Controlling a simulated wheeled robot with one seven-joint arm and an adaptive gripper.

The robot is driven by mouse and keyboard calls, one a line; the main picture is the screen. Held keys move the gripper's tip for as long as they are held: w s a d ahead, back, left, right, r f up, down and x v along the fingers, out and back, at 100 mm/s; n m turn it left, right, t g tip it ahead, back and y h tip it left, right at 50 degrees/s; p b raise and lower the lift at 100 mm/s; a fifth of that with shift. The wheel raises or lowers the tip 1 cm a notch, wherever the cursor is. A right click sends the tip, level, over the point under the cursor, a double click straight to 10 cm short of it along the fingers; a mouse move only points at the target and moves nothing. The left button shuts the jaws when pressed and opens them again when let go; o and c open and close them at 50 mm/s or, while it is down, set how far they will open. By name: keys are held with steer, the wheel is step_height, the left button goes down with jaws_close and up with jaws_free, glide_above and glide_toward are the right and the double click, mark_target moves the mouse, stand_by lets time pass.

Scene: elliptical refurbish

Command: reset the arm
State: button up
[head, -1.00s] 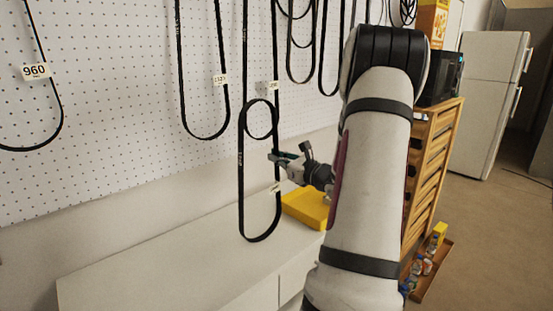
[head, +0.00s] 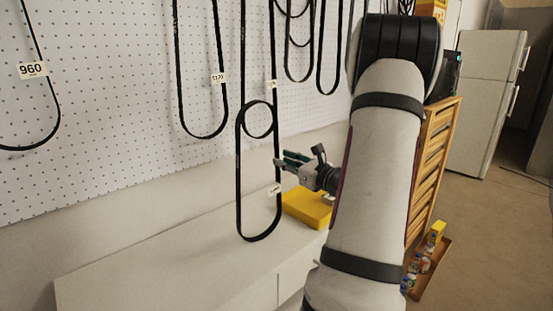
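My arm stands in the right half of the head view, with its white links in front of a wooden cabinet. My gripper (head: 281,161) points left, above a yellow case (head: 307,207) on the white bench. Its dark fingers show a gap between the tips, and nothing shows between them. The fingertips are close in the picture to the long hanging black belt (head: 239,190); I cannot tell whether they touch it. Part of the wrist is hidden behind my forearm.
Several black belts with number tags hang on the white pegboard (head: 120,90). The white bench (head: 170,250) is mostly bare. The wooden cabinet (head: 437,150), a white fridge (head: 487,90) and a low tray (head: 430,262) of bottles stand to the right.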

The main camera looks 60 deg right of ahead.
steer(key=v, duration=0.7)
steer(key=shift+s, duration=0.2)
